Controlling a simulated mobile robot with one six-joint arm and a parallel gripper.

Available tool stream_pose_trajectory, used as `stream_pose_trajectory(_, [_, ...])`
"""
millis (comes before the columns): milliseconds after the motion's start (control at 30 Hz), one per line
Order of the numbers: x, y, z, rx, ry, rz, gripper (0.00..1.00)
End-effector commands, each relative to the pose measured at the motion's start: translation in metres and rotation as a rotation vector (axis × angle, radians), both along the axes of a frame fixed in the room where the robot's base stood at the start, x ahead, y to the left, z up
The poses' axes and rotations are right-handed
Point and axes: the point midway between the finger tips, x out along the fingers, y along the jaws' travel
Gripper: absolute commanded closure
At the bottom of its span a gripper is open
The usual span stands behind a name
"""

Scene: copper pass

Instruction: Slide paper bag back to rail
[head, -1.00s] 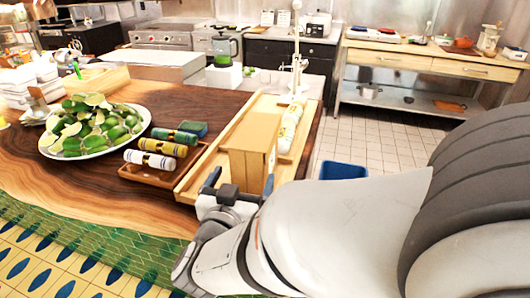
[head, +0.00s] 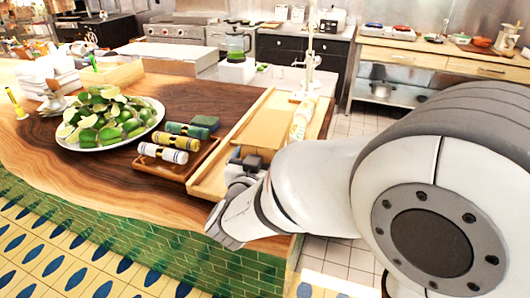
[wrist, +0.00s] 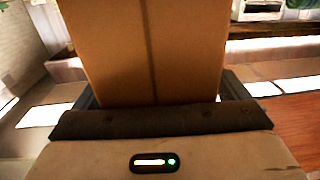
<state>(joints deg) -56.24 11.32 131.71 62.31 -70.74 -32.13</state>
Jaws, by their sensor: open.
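The brown paper bag (head: 268,128) is on the wooden tray (head: 212,176) at the counter's right end. In the head view its lower part is hidden by my gripper (head: 248,158). In the wrist view the bag (wrist: 150,45) fills the middle, close in front of the palm, with a vertical crease down its face. My gripper is open, with one finger showing on each side of the bag. I cannot tell whether the fingers touch it. The tray's raised wooden edges are visible. Which edge is the rail is not clear.
A white bottle (head: 300,122) stands along the tray's right side. A small tray (head: 165,174) of rolled cloths and a plate of limes (head: 73,143) are to the left. A white pole (head: 309,60) rises behind the tray.

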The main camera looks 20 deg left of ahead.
Motion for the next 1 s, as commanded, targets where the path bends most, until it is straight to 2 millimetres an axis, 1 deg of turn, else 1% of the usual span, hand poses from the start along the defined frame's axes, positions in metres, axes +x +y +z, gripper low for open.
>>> stream_pose_trajectory(100, [0.0039,-0.0006,0.0000,0.000,0.000,-0.001,0.05])
stream_pose_trajectory(333, [0.0040,-0.0006,-0.0002,0.000,0.000,-0.001,0.05])
stream_pose_trajectory(900, [0.0041,-0.0012,-0.0002,-0.001,0.000,-0.002,0.52])
stream_pose_trajectory(1000, [0.0042,-0.0010,-0.0002,-0.001,0.000,-0.002,0.54])
